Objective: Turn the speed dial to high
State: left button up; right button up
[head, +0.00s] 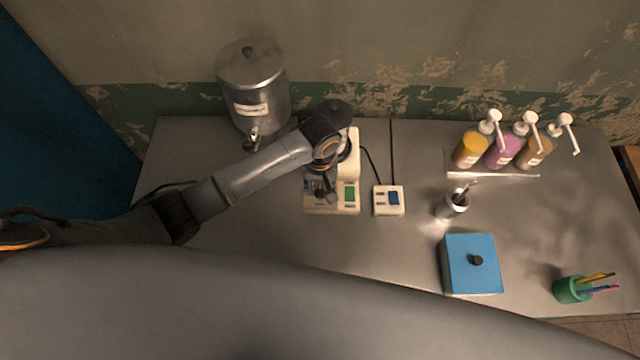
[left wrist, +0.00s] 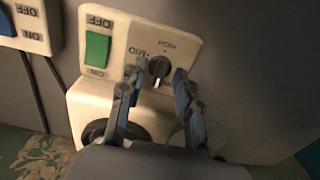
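The speed dial (left wrist: 159,67) is a small black knob on the front of a cream-coloured mixer (head: 352,146), which also shows in the left wrist view (left wrist: 185,45). Printed "MID" and "HIGH" labels stand beside the dial, upside down in that view. I cannot tell surely which mark the dial points to. My left gripper (left wrist: 159,72) is open, with one fingertip on each side of the dial and visible gaps to it. In the head view my left gripper (head: 322,187) is over the mixer's front and hides the dial. My right gripper is not in view.
A green switch (left wrist: 97,48) sits beside the dial. A switch box (head: 388,202) with a blue rocker stands right of the mixer. A metal urn (head: 252,82) is behind left. A metal cup (head: 449,208), blue box (head: 470,264) and pump bottles (head: 505,150) stand farther right.

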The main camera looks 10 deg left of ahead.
pick_arm(q)
grip_shut()
